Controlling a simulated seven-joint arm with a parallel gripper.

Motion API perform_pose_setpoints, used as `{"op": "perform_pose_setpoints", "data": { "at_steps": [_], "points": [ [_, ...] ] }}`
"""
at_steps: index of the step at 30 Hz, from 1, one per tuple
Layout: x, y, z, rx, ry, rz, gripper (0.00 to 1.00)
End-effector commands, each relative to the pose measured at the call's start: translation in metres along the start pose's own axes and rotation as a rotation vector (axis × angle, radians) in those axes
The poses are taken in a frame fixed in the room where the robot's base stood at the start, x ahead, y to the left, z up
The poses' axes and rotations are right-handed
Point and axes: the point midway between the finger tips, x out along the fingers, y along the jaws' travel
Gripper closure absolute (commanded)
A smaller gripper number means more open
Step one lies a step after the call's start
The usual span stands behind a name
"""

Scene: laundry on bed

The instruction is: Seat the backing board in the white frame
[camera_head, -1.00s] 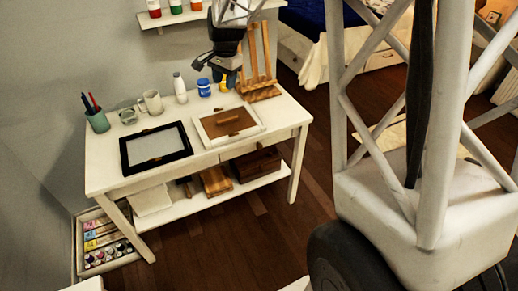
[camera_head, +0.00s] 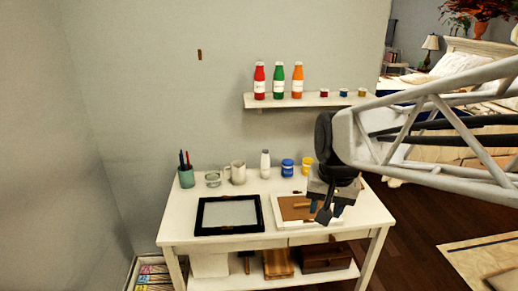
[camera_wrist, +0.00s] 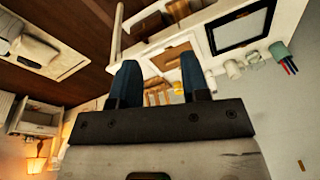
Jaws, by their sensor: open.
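The white frame (camera_head: 283,223) lies flat on the white table, right of a black frame. The brown backing board (camera_head: 294,208) lies within its outline, with a small raised piece on top; I cannot tell whether it sits flush. My gripper (camera_head: 328,212) hides the right part of both in the head view. Its height above them is unclear. In the wrist view my two dark blue fingers (camera_wrist: 160,72) are apart with nothing between them.
The black frame (camera_head: 203,229) lies left of the white one. A pen cup (camera_head: 187,179), glass, mug (camera_head: 238,173), white bottle (camera_head: 265,163) and paint jars (camera_head: 288,168) line the table's back. A wall shelf (camera_head: 290,101) with bottles hangs above. The front left tabletop is clear.

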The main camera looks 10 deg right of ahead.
Motion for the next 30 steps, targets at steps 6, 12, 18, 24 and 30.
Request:
{"op": "perform_pose_setpoints", "data": {
  "at_steps": [6,12,18,24,30],
  "points": [
    [-0.006,0.012,0.058,-0.15,0.031,0.005,0.58],
    [-0.005,0.022,0.096,-0.255,0.048,0.013,0.58],
    [-0.004,0.026,0.111,-0.299,0.055,0.016,0.58],
    [-0.004,0.027,0.112,-0.303,0.055,0.017,0.58],
    [-0.004,0.026,0.112,-0.302,0.055,0.017,0.58]
  ]
}}
